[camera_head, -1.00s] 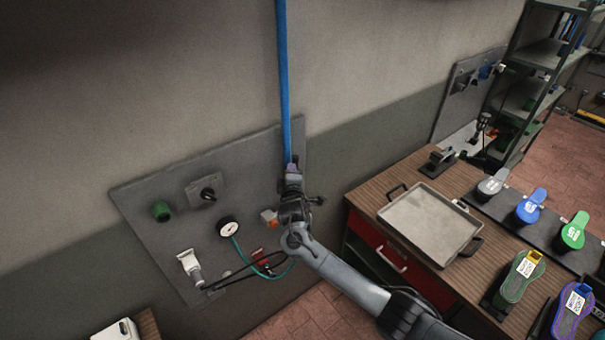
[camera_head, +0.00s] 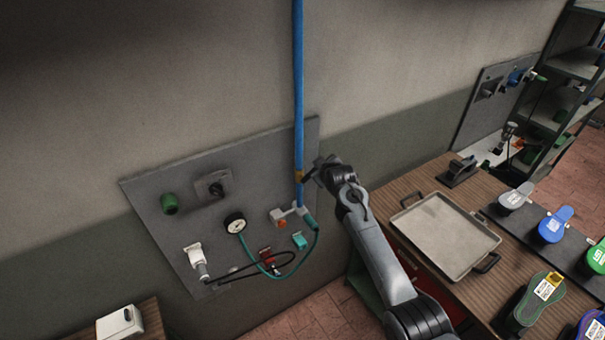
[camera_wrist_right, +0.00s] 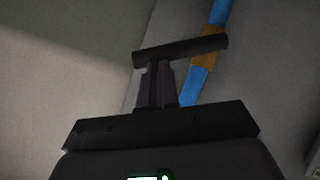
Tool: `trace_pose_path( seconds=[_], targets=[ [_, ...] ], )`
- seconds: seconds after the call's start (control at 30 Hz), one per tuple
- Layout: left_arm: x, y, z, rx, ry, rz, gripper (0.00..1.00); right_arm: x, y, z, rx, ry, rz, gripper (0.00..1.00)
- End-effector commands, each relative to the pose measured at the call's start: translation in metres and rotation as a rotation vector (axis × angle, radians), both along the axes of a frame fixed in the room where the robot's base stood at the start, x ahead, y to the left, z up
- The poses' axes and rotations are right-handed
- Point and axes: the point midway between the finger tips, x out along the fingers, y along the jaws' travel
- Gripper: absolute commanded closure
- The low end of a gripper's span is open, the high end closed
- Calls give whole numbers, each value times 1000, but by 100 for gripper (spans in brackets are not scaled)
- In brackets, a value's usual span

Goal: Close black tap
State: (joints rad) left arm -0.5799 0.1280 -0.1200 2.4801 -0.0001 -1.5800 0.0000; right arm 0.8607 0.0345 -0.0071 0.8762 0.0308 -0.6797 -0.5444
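The black tap shows as a dark bar handle (camera_wrist_right: 180,50) in the right wrist view, next to the blue pipe (camera_head: 299,90). An orange-brown band (camera_wrist_right: 208,60) sits on the pipe behind the handle. In the head view the handle (camera_head: 308,176) is small and partly merged with my dark gripper. My right gripper (camera_head: 321,170) is beside the pipe, its fingers close together in the wrist view (camera_wrist_right: 157,82). The bar crosses at the fingertips; I cannot tell whether they touch it. My left gripper is not in view.
A wooden bench with a metal tray (camera_head: 444,235) and several shoe-shaped pieces stands at the right.

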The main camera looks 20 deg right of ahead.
Motion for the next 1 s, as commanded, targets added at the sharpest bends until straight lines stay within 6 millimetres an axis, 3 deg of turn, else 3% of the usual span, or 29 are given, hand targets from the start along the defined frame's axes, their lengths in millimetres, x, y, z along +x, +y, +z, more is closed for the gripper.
trace_pose_path(
  seconds=[0.5,1.0],
  targets=[
    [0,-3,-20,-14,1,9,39,6,-20,-23,403,98,2,100],
    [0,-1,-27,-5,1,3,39,6,-25,-31,394,96,1,100]
  ],
)
